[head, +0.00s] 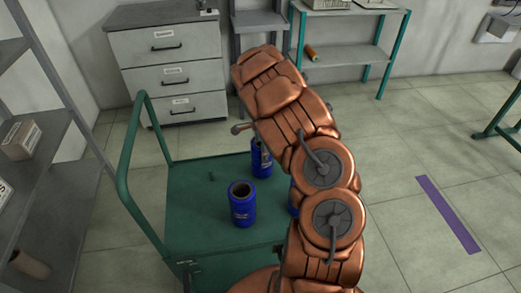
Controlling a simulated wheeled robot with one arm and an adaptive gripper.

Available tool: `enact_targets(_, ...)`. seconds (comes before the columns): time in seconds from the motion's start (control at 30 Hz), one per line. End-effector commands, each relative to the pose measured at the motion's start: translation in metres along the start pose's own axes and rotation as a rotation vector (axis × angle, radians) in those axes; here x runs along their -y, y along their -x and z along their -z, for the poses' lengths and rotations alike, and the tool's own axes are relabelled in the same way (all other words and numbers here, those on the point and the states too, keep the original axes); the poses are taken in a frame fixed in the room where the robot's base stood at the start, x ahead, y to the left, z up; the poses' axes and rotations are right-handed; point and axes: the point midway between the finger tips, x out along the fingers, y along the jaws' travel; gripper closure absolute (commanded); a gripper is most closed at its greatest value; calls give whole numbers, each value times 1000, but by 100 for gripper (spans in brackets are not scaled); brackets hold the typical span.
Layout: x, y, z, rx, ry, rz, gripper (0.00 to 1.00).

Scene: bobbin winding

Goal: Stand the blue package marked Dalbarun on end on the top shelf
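Several blue cylindrical objects stand on a green cart (195,232). One blue cylinder with a dark round opening on top (243,207) stands upright near the cart's middle. A second blue cylinder (261,158) stands farther back, partly covered by my copper arm. A sliver of a third blue object (292,201) shows beside my arm. Their markings are too small to read, so I cannot tell which is marked Dalbarun. My gripper is not visible. A grey rack (56,118) stands at the left; a teal-framed shelf unit (345,55) stands at the back.
Small boxes (20,140) sit on the left rack. A grey drawer cabinet (168,58) stands by the back wall. An orange-brown spool (312,53) lies on the teal unit's lower shelf. The floor at right is clear around a purple strip (448,213).

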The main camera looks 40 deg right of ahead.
Motion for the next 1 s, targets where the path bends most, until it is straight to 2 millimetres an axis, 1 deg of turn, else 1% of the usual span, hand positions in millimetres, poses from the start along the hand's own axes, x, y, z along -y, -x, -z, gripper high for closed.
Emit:
enact_targets(0.23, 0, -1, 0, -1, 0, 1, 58)
enact_targets(0.4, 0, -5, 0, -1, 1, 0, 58)
enact_targets(0.43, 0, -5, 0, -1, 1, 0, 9)
enact_targets(0.5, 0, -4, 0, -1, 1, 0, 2)
enact_targets(0.53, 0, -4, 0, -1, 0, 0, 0)
enact_targets(1.0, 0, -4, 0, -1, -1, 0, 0)
